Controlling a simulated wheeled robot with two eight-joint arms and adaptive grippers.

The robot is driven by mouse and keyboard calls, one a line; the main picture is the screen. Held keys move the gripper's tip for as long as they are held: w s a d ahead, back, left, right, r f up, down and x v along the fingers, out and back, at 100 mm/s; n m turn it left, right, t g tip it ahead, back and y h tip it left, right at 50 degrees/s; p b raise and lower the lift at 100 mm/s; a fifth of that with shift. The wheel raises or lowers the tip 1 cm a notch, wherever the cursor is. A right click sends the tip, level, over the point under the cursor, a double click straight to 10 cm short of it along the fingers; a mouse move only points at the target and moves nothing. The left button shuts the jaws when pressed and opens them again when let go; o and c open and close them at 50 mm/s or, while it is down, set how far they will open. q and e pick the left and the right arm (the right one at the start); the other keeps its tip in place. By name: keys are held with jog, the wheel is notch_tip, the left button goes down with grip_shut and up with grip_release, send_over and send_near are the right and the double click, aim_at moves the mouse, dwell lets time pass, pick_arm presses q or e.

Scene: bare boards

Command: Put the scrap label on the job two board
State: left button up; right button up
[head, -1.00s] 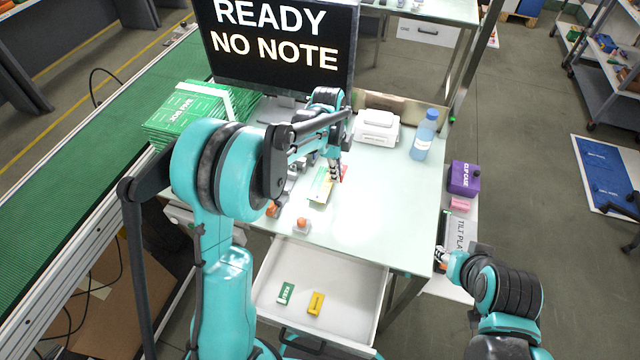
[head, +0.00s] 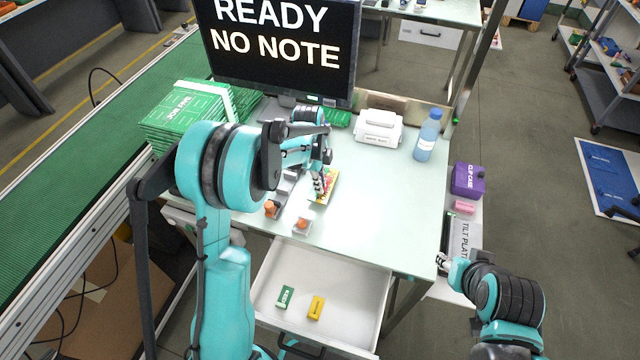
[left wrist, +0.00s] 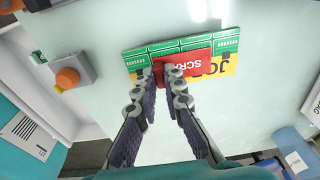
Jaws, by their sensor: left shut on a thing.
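The red scrap label (left wrist: 205,66), its lettering reading "SCR", is held by one end in my left gripper (left wrist: 166,76). The left gripper also shows in the head view (head: 319,193). The label lies over a green board with a yellow band (left wrist: 228,45) on the worktop, which also shows in the head view (head: 326,196). The band's lettering is mostly covered; only "JO" shows, so I cannot read the job number. I cannot tell whether label and board touch. My right gripper (head: 443,262) is at the side shelf, too small to read its fingers.
An open drawer (head: 345,283) holds a green label (head: 285,297) and a yellow label (head: 316,307). Orange-knobbed units (head: 302,225) stand at the worktop's front left. A white device (head: 379,127) and blue bottle (head: 427,137) stand at the back. Green boards (head: 190,117) are stacked left.

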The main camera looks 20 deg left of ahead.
pick_arm(q)
jog(key=o, duration=0.7)
jog(key=shift+f, duration=0.15)
jog(key=s+r+n+t+p, duration=0.1)
jog(key=s+r+n+p, duration=0.1)
jog(key=r, duration=0.6)
jog(key=s+r+n+p, duration=0.2)
jog(key=s+r, duration=0.1)
jog(key=r, duration=0.6)
jog(key=s+n+t, duration=0.2)
jog(key=s+n, duration=0.2)
jog(key=s, duration=0.2)
jog(key=s+r+n+t+y, duration=0.1)
jog(key=s+n+t, duration=0.1)
jog(key=s+n, duration=0.3)
jog(key=s+n+t, duration=0.2)
jog(key=s+n, duration=0.3)
jog(key=s, duration=0.1)
jog(key=shift+s+d+r, duration=0.15)
jog(key=shift+s+r, duration=0.05)
jog(key=shift+s, duration=0.2)
